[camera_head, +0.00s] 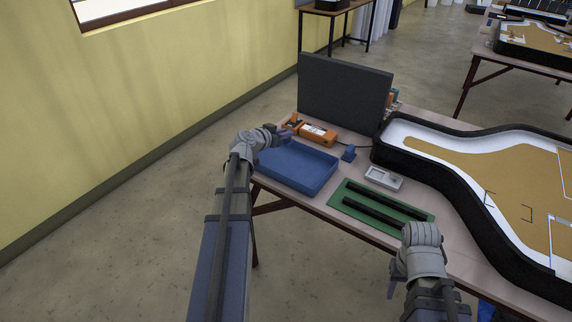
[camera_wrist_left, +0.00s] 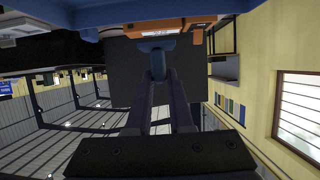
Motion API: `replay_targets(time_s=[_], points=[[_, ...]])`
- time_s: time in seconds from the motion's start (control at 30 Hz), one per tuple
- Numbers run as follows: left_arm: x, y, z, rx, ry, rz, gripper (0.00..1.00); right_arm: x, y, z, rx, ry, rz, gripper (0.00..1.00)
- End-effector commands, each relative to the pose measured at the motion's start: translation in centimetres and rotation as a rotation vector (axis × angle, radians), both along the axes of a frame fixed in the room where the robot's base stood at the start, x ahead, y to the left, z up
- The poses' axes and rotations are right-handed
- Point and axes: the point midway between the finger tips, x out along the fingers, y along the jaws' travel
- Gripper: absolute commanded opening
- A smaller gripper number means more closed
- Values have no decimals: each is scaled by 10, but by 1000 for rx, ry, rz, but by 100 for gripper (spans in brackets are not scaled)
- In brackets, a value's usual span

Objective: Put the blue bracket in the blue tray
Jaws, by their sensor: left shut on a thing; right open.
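The blue tray (camera_head: 312,183) lies on the near left part of the table and looks empty. My left gripper (camera_head: 284,134) is over the tray's back left edge. In the left wrist view its fingers (camera_wrist_left: 158,75) are shut on a small blue piece with a wide end, which looks like the blue bracket (camera_wrist_left: 156,44). In the head view that held piece is mostly hidden. Another small blue piece (camera_head: 349,153) stands on the table right of the tray. My right gripper (camera_head: 391,289) is open and empty, low near the table's front edge.
An orange device (camera_head: 319,133) lies behind the tray, before an upright dark panel (camera_head: 344,92). A green board with black bars (camera_head: 362,213) and a grey box (camera_head: 384,178) lie to the right. A large black-rimmed lightbox (camera_head: 455,191) fills the table's right.

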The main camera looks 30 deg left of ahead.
Motion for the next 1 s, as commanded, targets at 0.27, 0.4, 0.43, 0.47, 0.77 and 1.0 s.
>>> replay_targets(time_s=[0.27,0.4,0.43,0.47,0.77,1.0], points=[[0,0,-36,1,0,-1,0,0,0,-36,0,0,0,46],[0,0,-57,1,0,-1,0,0,0,-57,0,0,1,46],[0,0,-60,1,0,-1,0,0,0,-60,0,0,1,46],[0,0,-62,1,0,-1,0,0,0,-62,0,0,1,46],[0,0,-68,0,0,-2,0,0,0,-68,0,0,1,46],[0,0,-97,0,0,-2,0,0,0,-97,0,0,1,46]])
